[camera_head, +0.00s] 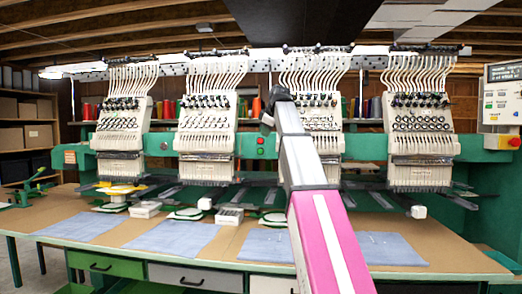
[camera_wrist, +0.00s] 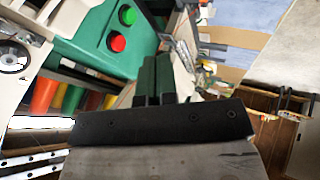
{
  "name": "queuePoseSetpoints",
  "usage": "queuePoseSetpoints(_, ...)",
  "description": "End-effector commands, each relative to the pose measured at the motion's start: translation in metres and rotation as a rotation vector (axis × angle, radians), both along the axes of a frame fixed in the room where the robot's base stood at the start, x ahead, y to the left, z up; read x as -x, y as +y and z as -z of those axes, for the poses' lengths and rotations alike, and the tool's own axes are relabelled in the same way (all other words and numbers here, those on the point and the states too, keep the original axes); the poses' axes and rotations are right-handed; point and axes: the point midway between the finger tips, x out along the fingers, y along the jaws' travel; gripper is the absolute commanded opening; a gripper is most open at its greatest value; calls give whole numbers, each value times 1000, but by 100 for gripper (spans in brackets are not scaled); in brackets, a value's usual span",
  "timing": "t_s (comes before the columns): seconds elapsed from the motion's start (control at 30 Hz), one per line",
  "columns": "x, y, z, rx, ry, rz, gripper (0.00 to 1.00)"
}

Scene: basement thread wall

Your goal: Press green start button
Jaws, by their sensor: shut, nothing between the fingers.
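The green start button (camera_wrist: 128,14) is a round green disc on the green machine beam in the wrist view, with a round red button (camera_wrist: 117,42) beside it. In the head view the green button (camera_head: 261,151) is small and sits just below the red one (camera_head: 261,140), left of my arm. My gripper (camera_wrist: 156,62) shows dark fingers held together and empty. In the wrist view the fingertips are right of and below both buttons, apart from them. In the head view my arm hides most of the gripper.
Embroidery heads (camera_head: 207,110) stand on both sides of the buttons. A long table (camera_head: 100,248) with blue cloth pieces runs below them. A control box (camera_head: 502,100) with a red knob hangs at the right. Coloured thread cones (camera_wrist: 45,95) stand behind the beam.

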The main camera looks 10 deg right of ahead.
Motion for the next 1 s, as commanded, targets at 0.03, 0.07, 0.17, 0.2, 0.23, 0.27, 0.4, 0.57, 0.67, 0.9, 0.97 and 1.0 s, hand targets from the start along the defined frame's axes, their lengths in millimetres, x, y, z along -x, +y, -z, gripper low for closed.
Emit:
queuePoseSetpoints(0.03,1,0,-1,4,1,-5,0)
queuePoseSetpoints(0.07,1,0,-1,6,2,-5,0)
queuePoseSetpoints(0.17,1,0,-1,6,2,-5,0)
queuePoseSetpoints(0.2,1,0,-1,6,2,-5,0)
queuePoseSetpoints(0.23,1,0,-1,5,1,-6,0)
queuePoseSetpoints(0.27,1,0,-1,5,1,-6,0)
queuePoseSetpoints(0.4,-1,1,2,4,1,-5,0)
queuePoseSetpoints(0.57,-10,4,15,3,3,-5,0)
queuePoseSetpoints(0.67,-20,8,29,3,3,-5,0)
queuePoseSetpoints(0.9,-45,17,65,4,3,-4,0)
queuePoseSetpoints(0.97,-52,19,74,4,3,-4,0)
queuePoseSetpoints(1.0,-56,20,80,4,3,-4,0)
